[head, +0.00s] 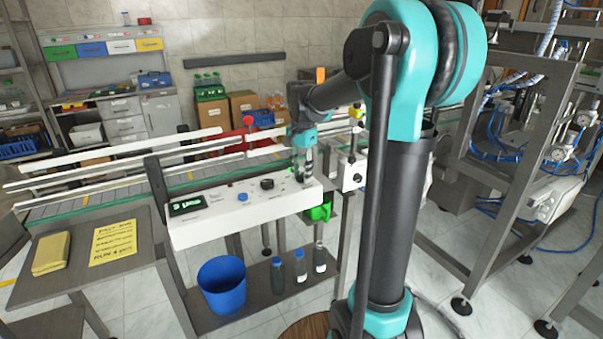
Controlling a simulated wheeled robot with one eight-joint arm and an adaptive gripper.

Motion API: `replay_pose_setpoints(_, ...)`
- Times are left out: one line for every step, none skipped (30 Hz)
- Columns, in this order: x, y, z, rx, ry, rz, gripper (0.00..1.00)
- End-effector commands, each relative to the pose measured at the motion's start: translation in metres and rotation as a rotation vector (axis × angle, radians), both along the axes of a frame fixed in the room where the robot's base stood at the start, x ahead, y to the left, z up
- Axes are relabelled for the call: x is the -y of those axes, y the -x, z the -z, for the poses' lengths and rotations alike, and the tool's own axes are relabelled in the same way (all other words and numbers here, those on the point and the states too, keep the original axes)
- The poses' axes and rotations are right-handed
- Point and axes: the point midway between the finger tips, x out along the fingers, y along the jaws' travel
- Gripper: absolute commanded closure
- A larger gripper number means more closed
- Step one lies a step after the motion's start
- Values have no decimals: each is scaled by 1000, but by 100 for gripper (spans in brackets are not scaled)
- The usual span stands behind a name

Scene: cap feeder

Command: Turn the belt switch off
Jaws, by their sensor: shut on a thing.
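The white control panel (215,222) runs along the front of the conveyor. It carries a green-lit display (187,203), a blue button (242,197) and a black knob (267,184). My gripper (304,179) points down at the right end of the panel top, right of the black knob. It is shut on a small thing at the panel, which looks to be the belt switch. The fingers hide the switch, so I cannot tell its position. A small green light shows just left of my gripper.
The conveyor rails (110,152) run behind the panel. A red knob (248,121) stands on a post near them. Below are a blue bin (222,286) and several bottles on a shelf. A yellow cloth (51,253) and yellow note (113,243) lie on the left table.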

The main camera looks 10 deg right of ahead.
Motion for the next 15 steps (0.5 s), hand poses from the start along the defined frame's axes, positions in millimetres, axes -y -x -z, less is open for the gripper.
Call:
replay_pose_setpoints(0,0,0,0,0,-4,99)
replay_pose_setpoints(0,0,0,0,0,-8,99)
replay_pose_setpoints(0,0,0,0,0,-15,99)
replay_pose_setpoints(0,0,0,0,0,-23,99)
replay_pose_setpoints(0,0,0,0,0,-33,99)
replay_pose_setpoints(0,0,0,0,0,-46,99)
replay_pose_setpoints(0,0,0,0,0,-60,99)
replay_pose_setpoints(0,0,0,0,0,-75,99)
replay_pose_setpoints(0,0,0,0,0,-97,99)
replay_pose_setpoints(0,0,0,0,0,-115,99)
replay_pose_setpoints(0,0,0,0,0,-136,99)
replay_pose_setpoints(0,0,0,0,0,-166,99)
replay_pose_setpoints(0,0,0,0,0,-189,99)
replay_pose_setpoints(0,0,0,0,0,-213,99)
replay_pose_setpoints(0,0,0,0,0,-248,99)
